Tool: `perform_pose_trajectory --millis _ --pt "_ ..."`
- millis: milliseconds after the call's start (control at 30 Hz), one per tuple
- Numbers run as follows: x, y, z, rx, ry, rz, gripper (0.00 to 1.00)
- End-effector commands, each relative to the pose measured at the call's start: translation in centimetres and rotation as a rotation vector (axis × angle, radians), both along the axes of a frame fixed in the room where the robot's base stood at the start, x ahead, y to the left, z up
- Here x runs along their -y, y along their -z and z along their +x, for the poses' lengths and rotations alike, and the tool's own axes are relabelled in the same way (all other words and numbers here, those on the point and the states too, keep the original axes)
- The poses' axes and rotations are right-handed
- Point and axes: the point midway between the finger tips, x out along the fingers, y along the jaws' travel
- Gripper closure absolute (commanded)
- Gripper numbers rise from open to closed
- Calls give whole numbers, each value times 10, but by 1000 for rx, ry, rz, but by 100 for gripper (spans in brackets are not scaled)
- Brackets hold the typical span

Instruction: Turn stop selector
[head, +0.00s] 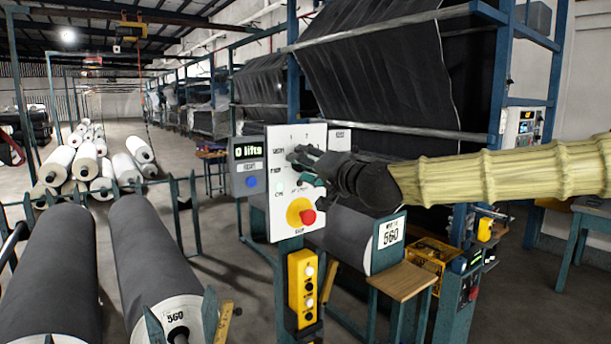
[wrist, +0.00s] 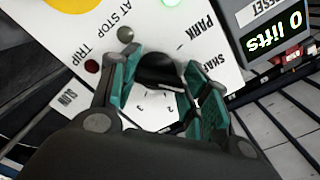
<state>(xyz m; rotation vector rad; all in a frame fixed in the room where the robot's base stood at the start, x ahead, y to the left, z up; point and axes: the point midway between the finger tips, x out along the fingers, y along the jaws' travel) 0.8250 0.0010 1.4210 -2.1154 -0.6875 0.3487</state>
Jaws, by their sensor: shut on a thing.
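The stop selector is a black knob (wrist: 160,68) on a white control panel (head: 283,222). In the wrist view the panel appears upside down, with labels such as PARK, SLOW and TRIP and small digits around the knob. My gripper (head: 305,167) reaches the panel from the right. In the head view the gripper hides the knob.
A grey box with a "0 lifts" display (head: 249,151) and blue button (head: 251,182) adjoins the panel. A red button (head: 307,217) on yellow sits below my gripper. A yellow button box (head: 303,288) hangs lower. Grey rolls (head: 160,250) lie left; a blue frame (head: 500,75) stands behind.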

Motion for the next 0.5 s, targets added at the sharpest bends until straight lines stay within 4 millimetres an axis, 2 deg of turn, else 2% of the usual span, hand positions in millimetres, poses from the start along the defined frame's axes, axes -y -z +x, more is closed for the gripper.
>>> perform_pose_trajectory --millis 33,500 --pt "0 5 0 -25 1 36 78" --pt "1 3 1 -289 1 398 78"
